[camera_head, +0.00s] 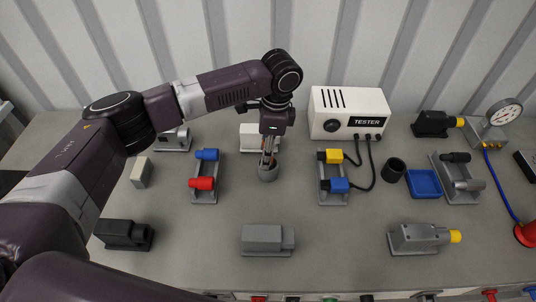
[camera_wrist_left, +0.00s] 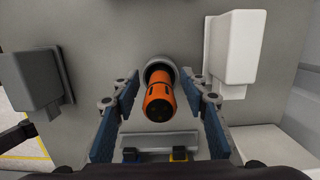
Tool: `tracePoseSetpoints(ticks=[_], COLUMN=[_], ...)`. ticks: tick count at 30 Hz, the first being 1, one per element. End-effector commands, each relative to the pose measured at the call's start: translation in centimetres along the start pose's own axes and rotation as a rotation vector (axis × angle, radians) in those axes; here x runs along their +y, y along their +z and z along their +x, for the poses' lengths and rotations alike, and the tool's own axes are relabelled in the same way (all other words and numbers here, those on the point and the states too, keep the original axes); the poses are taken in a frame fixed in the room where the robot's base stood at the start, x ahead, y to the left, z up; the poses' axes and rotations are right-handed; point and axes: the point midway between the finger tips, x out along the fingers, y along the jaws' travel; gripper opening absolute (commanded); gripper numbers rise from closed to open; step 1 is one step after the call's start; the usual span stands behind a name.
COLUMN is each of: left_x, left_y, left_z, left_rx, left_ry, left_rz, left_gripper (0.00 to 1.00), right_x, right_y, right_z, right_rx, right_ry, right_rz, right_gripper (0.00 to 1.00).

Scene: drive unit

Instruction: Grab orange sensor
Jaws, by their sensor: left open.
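The orange sensor (camera_wrist_left: 159,98) is a cylinder with dark slots and a dark end. In the left wrist view it stands in a round grey holder (camera_wrist_left: 158,64), its end toward the camera. In the head view the grey holder (camera_head: 267,174) is at mid-table, and the sensor is mostly hidden by the fingers. My left gripper (camera_head: 268,152) points down just over the holder. In the left wrist view its open blue-grey fingers (camera_wrist_left: 161,90) lie on both sides of the sensor, with visible gaps. My right gripper is not in view.
A white tester box (camera_head: 346,113) stands right of the gripper, cabled to a yellow-and-blue connector stand. A white block (camera_head: 249,137) is close behind the holder. A red-and-blue connector stand (camera_head: 205,183) is left. A grey block (camera_head: 267,240) lies in front.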

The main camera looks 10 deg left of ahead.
Motion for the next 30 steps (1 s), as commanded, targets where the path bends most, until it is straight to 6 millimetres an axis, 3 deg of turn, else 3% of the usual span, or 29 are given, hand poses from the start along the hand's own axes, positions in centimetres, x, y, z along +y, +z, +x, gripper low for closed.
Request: tracePoseSetpoints(ticks=[4,11,21,30], left_x=[0.02,0.01,0.00,-0.02], left_y=[0.02,-0.01,-0.01,-0.03], left_z=[1.13,1.26,1.21,1.15], left_rx=[0.000,0.000,0.001,0.001], left_ry=[0.000,-0.001,-0.001,-0.002], left_rz=[0.001,0.001,0.001,0.001], left_gripper=[0.40,0.39,0.02,0.00], right_x=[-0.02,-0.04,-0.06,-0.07], right_y=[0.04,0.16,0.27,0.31], right_z=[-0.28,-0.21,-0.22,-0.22], right_rx=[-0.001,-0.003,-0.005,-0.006], right_ry=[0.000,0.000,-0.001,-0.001], right_rz=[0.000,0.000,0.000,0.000], right_gripper=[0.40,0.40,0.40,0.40])
